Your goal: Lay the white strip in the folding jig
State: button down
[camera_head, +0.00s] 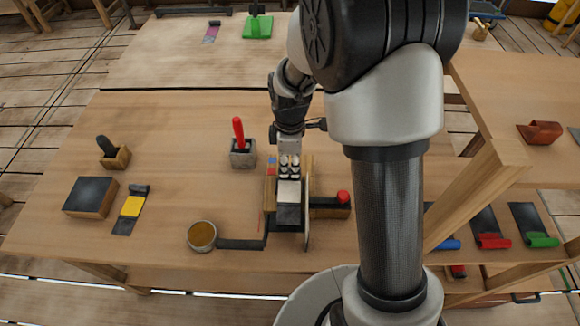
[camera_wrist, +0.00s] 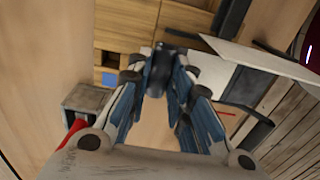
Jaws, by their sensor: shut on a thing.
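My gripper (camera_head: 289,168) points down over the folding jig and is shut on the dark end bar of the white strip. The strip's white part (camera_head: 289,192) and dark far end extend toward the front of the table. In the wrist view the white part (camera_wrist: 215,72) lies beyond my fingertips (camera_wrist: 165,78), which close on the dark bar. The folding jig (camera_head: 308,215) is a wooden block with a thin pale upright plate on its right. The strip is over the jig, left of that plate; I cannot tell whether it touches the jig's bed.
A black lever with a red knob (camera_head: 343,197) is right of the jig. A round pot (camera_head: 201,236) stands left. A grey block with a red handle (camera_head: 241,150) stands behind left. A yellow strip (camera_head: 132,206) and a dark-topped block (camera_head: 90,197) lie far left. The table's middle left is clear.

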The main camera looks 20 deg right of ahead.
jog(key=shift+f, duration=0.25)
jog(key=shift+f, duration=0.3)
jog(key=shift+s+f+b, duration=0.25)
jog(key=shift+b, duration=0.1)
jog(key=c, duration=1.8)
grip_release()
jog(key=shift+s+f, duration=0.1)
jog(key=shift+c, duration=0.2)
jog(key=o, duration=0.4)
jog(key=shift+w+f, duration=0.1)
jog(key=shift+w, duration=0.1)
jog(key=shift+r, duration=0.2)
